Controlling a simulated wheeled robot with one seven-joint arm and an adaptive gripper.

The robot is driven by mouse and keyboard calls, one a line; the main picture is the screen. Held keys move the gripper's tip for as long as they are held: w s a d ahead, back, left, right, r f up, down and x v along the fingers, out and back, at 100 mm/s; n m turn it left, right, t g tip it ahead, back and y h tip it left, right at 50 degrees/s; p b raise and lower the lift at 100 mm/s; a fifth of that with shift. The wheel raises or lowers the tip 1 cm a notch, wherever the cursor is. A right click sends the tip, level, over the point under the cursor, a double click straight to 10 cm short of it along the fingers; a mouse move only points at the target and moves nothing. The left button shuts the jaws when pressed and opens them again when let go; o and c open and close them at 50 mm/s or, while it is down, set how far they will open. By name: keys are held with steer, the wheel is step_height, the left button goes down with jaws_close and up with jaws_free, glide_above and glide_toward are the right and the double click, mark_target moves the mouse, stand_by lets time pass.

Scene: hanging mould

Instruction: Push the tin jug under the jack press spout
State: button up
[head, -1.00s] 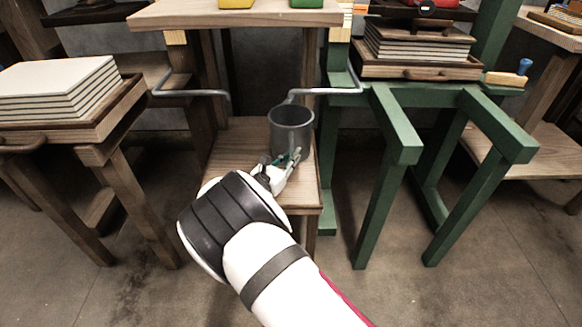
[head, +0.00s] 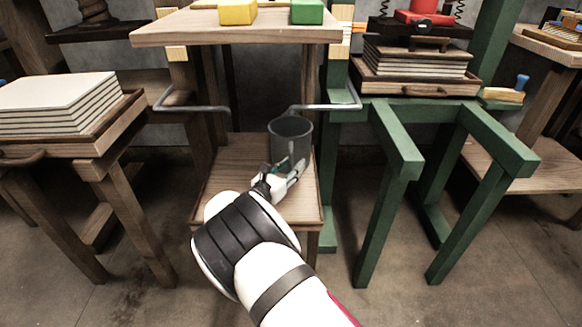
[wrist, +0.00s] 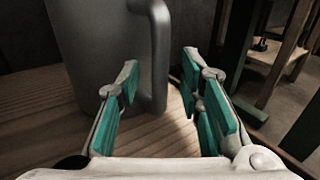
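The tin jug (head: 291,138) is a grey, open-topped cylinder. It stands upright on a low wooden shelf (head: 228,178), near the shelf's right side. My gripper (head: 285,180) is low at the jug's near side in the head view. In the wrist view, the jug's grey body (wrist: 95,50) fills the upper left. Its upright handle (wrist: 160,55) shows between and beyond the green-padded fingertips (wrist: 160,80). The fingers are apart, with a clear gap and nothing clamped. I cannot tell whether a fingertip touches the jug. A red block on a black plate with springs (head: 425,17) stands back right; no spout is clearly visible.
A wooden table top (head: 235,33) with yellow and green blocks overhangs behind the jug. Grey metal bars (head: 330,106) reach out on both sides. A green frame (head: 400,150) stands close on the right. A wooden stand with stacked sheets (head: 60,100) is at left.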

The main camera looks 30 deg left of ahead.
steer(key=shift+s, duration=0.1)
steer(key=s, duration=1.1)
steer(key=shift+s+a, duration=0.2)
steer(key=shift+s, duration=0.2)
